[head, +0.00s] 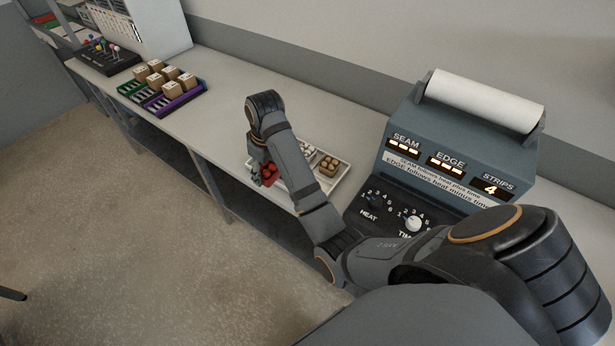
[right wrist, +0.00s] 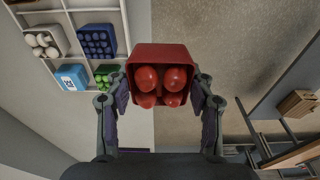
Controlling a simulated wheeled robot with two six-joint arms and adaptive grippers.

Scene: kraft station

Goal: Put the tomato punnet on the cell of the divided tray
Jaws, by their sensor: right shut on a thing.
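The tomato punnet is a red tub with several red tomatoes (right wrist: 160,84). In the right wrist view it sits between the two fingers of my right gripper (right wrist: 160,100), which is shut on it. In the head view the red punnet (head: 270,171) shows beside my right gripper (head: 258,174), at the left end of the white divided tray (head: 341,181). My arm hides part of the tray. In the right wrist view the tray (right wrist: 69,28) is at upper left, apart from the punnet in the picture. Its cells hold white, dark blue, light blue and green goods.
A brown punnet (head: 329,165) stands in the tray. The sealing machine (head: 450,140) with knobs stands to the right of the tray. Crates with small boxes (head: 174,98) stand farther left on the bench (head: 225,105). The bench between crates and tray is clear.

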